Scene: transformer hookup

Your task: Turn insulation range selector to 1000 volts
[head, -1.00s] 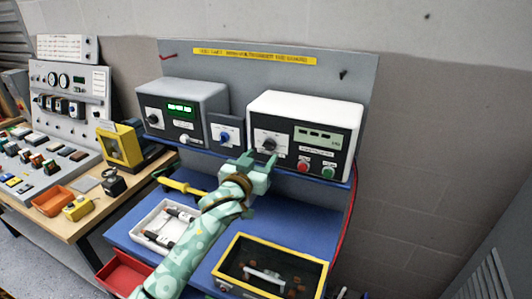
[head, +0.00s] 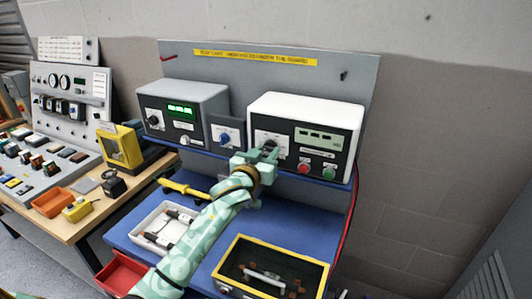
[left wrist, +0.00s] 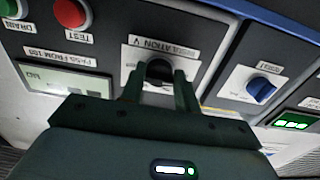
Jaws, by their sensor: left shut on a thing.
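The insulation tester (head: 340,112) is a white box with a dark front panel on the blue bench. Its insulation range selector is a black knob (left wrist: 158,70) on a light plate marked "INSULATION V" in the left wrist view. My left gripper (head: 268,150) is at the tester's front, shut on this knob, with one finger on each side of it in the left wrist view (left wrist: 160,88). The knob's pointer and the voltage marks are hidden or too small to read. My right gripper is not in view.
A red button (head: 304,168) and a green button (head: 328,173) sit right of the knob. A blue selector (head: 225,138) and a grey meter box (head: 187,106) stand to the left. A yellow-rimmed tray (head: 318,261) and a white tray (head: 143,241) lie on the bench below.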

